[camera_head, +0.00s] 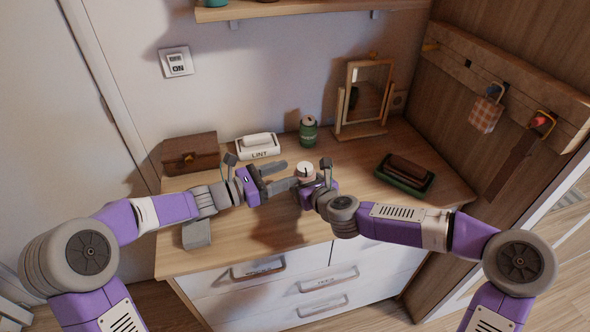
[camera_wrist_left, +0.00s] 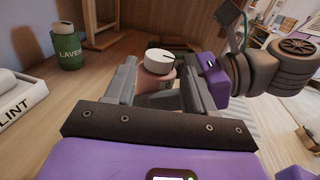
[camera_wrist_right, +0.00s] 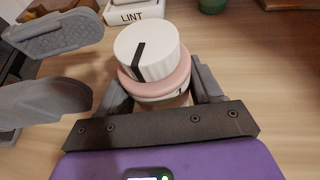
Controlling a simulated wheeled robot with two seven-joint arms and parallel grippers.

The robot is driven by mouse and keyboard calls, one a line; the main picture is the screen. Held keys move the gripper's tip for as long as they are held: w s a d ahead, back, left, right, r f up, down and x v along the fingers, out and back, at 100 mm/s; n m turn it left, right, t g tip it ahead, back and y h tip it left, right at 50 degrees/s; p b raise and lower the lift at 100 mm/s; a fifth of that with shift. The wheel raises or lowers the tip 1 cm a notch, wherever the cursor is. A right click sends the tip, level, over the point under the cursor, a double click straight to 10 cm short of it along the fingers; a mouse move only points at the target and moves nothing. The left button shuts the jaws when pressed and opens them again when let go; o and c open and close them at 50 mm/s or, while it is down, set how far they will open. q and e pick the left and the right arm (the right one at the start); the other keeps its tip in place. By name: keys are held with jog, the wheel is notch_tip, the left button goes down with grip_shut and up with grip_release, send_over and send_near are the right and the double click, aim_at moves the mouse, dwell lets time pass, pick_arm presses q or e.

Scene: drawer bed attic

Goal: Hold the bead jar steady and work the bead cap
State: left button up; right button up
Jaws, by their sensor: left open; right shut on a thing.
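The bead jar (camera_wrist_right: 165,95) stands upright on the dresser top, pinkish at its shoulder. The bead cap (camera_wrist_right: 146,50), white and ribbed with a black line across its top, sits on it; it also shows in the head view (camera_head: 305,169). My right gripper (camera_wrist_right: 158,92) is shut on the jar below the cap. My left gripper (camera_head: 281,177) is open and empty, to the left of the jar, its fingers pointing towards it. In the left wrist view the cap (camera_wrist_left: 159,61) appears between the left fingertips, apart from them. The jar's lower part is mostly hidden.
Behind are a brown box (camera_head: 190,153), a white LINT box (camera_head: 257,147), a green tin (camera_head: 308,133) and a mirror stand (camera_head: 361,100). A green tray (camera_head: 404,176) with a brown item lies at right. The dresser's front edge is clear beside the jar.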

pick_arm(q)
jog(key=shift+v, duration=1.5)
jog(key=shift+w, duration=0.1)
jog(key=m+g+h, duration=0.2)
jog(key=m+g, duration=0.2)
jog(key=g, duration=0.1)
send_near(297, 168)
jog(key=x, duration=1)
jog(key=shift+w+d+f, duration=0.1)
jog(key=shift+w+d, duration=0.1)
jog(key=shift+d, duration=0.05)
